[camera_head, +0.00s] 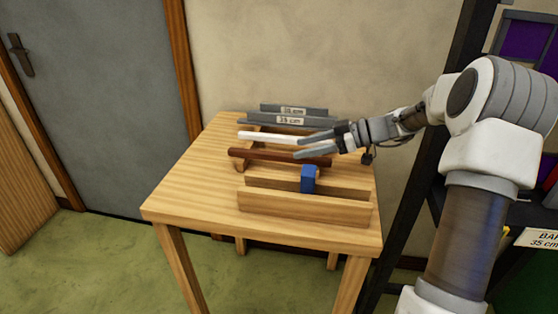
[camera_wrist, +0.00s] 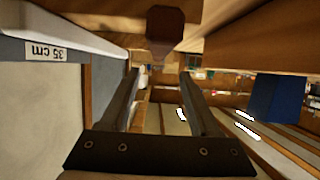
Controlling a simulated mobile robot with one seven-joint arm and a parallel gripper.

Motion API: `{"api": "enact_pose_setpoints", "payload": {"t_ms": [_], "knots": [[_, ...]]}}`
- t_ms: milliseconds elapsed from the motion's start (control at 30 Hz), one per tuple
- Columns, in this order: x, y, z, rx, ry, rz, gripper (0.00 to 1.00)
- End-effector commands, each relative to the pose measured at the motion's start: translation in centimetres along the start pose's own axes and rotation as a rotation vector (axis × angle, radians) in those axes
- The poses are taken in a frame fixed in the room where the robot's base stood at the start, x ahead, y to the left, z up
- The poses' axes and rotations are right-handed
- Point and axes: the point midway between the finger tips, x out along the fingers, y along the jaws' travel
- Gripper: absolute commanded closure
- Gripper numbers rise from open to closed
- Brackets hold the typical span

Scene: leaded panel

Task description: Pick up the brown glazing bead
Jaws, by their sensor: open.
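The brown glazing bead (camera_head: 265,155) is a long dark red-brown bar lying across wooden rests on the small table. In the wrist view its end (camera_wrist: 165,28) shows at the top, just beyond the fingertips and roughly in line with the gap between them. My gripper (camera_head: 302,147) is over the table by the right part of the bead. Its two fingers are spread with nothing between them, also clear in the wrist view (camera_wrist: 159,72). Whether a finger touches the bead cannot be told.
A white bar (camera_head: 265,136) lies behind the brown bead. Grey bars (camera_head: 262,121) with length labels stand at the back. In front is a wooden trough (camera_head: 290,205) with a blue block (camera_head: 309,179). The table's (camera_head: 185,195) left side is clear. A dark shelf rack (camera_head: 440,160) stands right.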

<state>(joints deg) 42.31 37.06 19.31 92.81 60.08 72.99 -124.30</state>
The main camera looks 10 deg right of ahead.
Motion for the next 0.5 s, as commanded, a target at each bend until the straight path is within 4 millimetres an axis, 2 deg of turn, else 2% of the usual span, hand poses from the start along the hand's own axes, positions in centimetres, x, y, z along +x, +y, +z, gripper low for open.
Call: {"api": "enact_pose_setpoints", "payload": {"t_ms": [267, 500], "knots": [[2.8, 0.1, 0.5, 0.002, -0.002, -0.004, 0.38], [6.2, 0.3, 0.8, 0.001, -0.003, -0.003, 0.38]]}}
